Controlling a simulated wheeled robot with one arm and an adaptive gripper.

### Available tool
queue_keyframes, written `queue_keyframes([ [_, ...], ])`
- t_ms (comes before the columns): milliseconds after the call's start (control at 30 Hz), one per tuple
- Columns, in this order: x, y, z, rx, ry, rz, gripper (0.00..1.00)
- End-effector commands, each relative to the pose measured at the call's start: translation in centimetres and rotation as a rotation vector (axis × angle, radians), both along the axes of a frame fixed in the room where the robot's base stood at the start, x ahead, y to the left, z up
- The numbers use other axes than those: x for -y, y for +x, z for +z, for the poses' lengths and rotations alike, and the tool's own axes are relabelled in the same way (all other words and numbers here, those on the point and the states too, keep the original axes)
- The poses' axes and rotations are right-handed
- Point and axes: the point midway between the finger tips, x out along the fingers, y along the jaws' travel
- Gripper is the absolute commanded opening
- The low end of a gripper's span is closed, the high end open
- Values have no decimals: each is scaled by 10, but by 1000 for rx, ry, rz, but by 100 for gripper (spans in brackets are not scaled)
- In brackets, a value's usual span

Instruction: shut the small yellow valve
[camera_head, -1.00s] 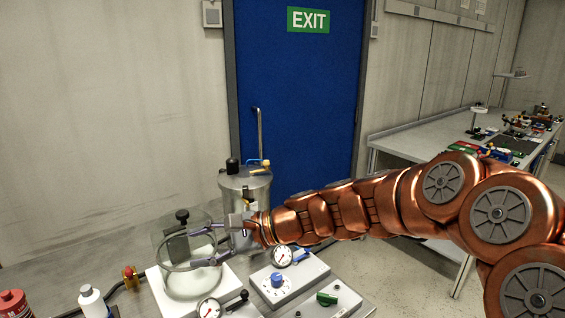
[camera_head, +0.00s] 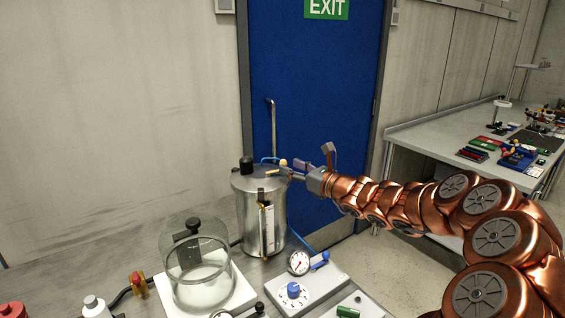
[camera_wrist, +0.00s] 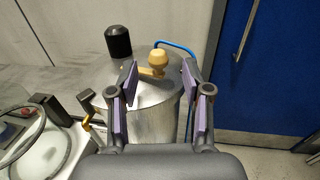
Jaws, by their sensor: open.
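The small yellow valve (camera_head: 275,171) sits on the lid of the steel drum (camera_head: 262,225). In the wrist view its yellow knob and lever (camera_wrist: 157,62) show between and a little beyond the two finger pads, with the lever pointing left. My gripper (camera_wrist: 160,85) is open, one purple-padded finger on each side of the valve in that view. In the head view my gripper (camera_head: 294,172) is at the right edge of the drum lid, close to the valve. I cannot tell whether a finger touches it.
A black cap (camera_wrist: 118,42) stands on the lid left of the valve, and a blue hose (camera_wrist: 178,47) runs behind it. A glass bell jar (camera_head: 197,262) and a control box with gauge and blue knob (camera_head: 294,291) stand in front of the drum. A blue door (camera_head: 320,100) is behind.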

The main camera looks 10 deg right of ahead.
Motion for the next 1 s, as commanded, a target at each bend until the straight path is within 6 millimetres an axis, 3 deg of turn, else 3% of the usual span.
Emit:
queue_keyframes([
  [300,-21,28,1,1,-2,5,49],
  [667,-25,32,1,3,-1,6,49],
  [1000,-25,32,1,2,-1,6,16],
])
